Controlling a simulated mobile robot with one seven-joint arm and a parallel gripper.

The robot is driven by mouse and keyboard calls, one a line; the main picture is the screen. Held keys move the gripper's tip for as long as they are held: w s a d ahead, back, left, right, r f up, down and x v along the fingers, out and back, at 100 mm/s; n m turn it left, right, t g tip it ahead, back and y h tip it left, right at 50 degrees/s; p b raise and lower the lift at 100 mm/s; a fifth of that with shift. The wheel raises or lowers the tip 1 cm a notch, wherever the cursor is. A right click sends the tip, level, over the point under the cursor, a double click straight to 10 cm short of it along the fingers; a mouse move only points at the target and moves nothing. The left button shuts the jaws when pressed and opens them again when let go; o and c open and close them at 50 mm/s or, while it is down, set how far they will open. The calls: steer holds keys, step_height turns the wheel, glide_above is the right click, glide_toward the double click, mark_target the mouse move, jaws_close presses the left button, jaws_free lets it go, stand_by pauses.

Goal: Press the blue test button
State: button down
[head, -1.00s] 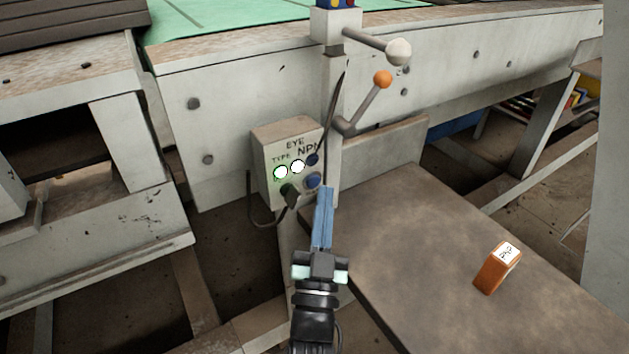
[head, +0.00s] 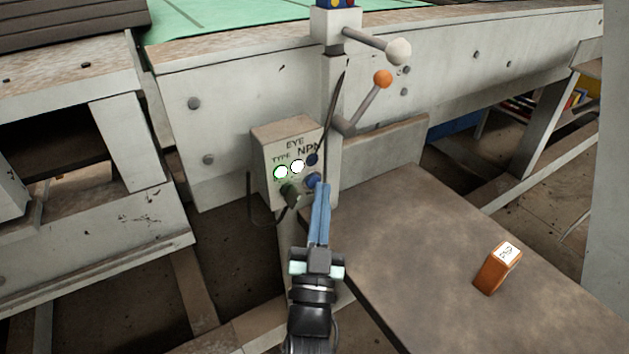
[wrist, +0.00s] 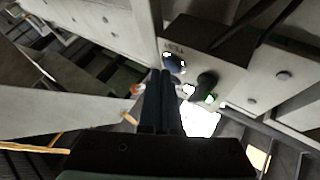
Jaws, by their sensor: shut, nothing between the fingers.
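A grey control box (head: 265,165) marked EYE, TYPE and NPN is on the machine's side. A blue button (head: 312,179) is at its lower right, under a smaller dark blue round part (head: 312,159). The button (wrist: 173,63) also shows in the wrist view. My gripper (head: 322,187) is shut and empty, its blue fingers pointing at the box. Its tips (wrist: 165,73) are right at the lower edge of the button and partly cover it in the head view. I cannot tell whether they touch it.
A post with an orange-knobbed lever (head: 382,79) stands right of the box. An orange block (head: 498,268) lies on the brown shelf (head: 400,250).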

steer(key=shift+w+a, duration=0.2)
steer(key=shift+w, duration=0.1)
stand_by(0.4)
steer(key=shift+s, duration=0.1)
steer(key=shift+s+d, duration=0.45)
steer(key=shift+s, duration=0.15)
steer(key=s+d, duration=0.1)
steer(key=s, duration=0.1)
steer(key=s+d+b, duration=0.1)
steer(key=s+d, duration=0.1)
stand_by(0.6)
steer(key=shift+r, duration=0.1)
stand_by(0.5)
